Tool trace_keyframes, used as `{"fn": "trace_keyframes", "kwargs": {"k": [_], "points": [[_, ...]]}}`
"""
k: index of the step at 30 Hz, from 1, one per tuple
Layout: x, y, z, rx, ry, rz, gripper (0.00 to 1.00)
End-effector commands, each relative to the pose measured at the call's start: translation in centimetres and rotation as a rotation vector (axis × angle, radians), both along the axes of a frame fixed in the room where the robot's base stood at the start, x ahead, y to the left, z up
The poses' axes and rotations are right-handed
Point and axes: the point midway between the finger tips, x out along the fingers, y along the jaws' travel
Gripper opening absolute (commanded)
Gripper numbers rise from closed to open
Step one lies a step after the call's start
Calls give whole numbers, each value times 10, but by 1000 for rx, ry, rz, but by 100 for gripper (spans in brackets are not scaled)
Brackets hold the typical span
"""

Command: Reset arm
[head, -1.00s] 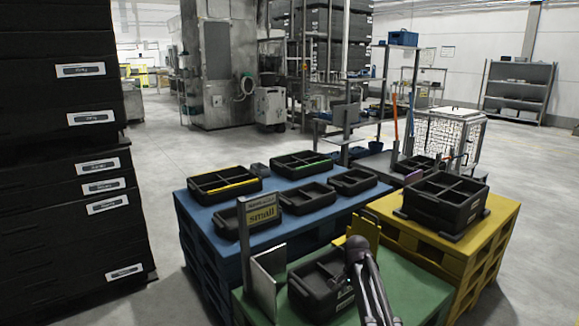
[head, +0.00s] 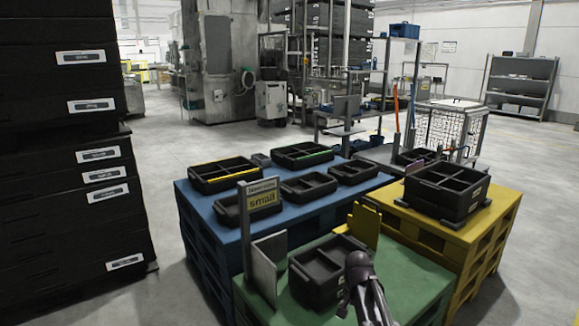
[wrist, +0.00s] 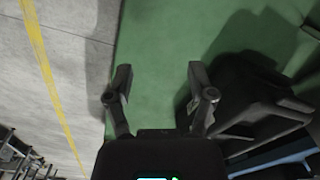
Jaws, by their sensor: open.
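My gripper (wrist: 160,85) shows in the wrist view with its two dark fingers spread apart. Nothing is between them; green pallet surface lies below. A black crate (wrist: 255,95) is to the right of the fingers. In the head view, my dark arm reaches up from the bottom edge over the green pallet (head: 400,280), in front of the black two-compartment crate (head: 318,292), and hides part of its right side. The fingertips cannot be made out there.
A yellow pallet (head: 480,232) holds a divided black crate (head: 440,205). Stacked black crates (head: 65,190) stand at the left. Grey floor is open between the stack and the pallets.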

Motion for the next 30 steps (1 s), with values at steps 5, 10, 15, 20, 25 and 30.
{"fn": "trace_keyframes", "kwargs": {"k": [5,10,15,20,25,30], "points": [[-51,7,-28,-2,1,198,71],[-76,10,-38,-3,2,322,71],[-95,12,-48,-4,3,414,71],[-110,13,-54,-5,4,483,71],[-119,15,-53,-5,4,536,71],[-118,15,-41,-5,4,533,71]]}}
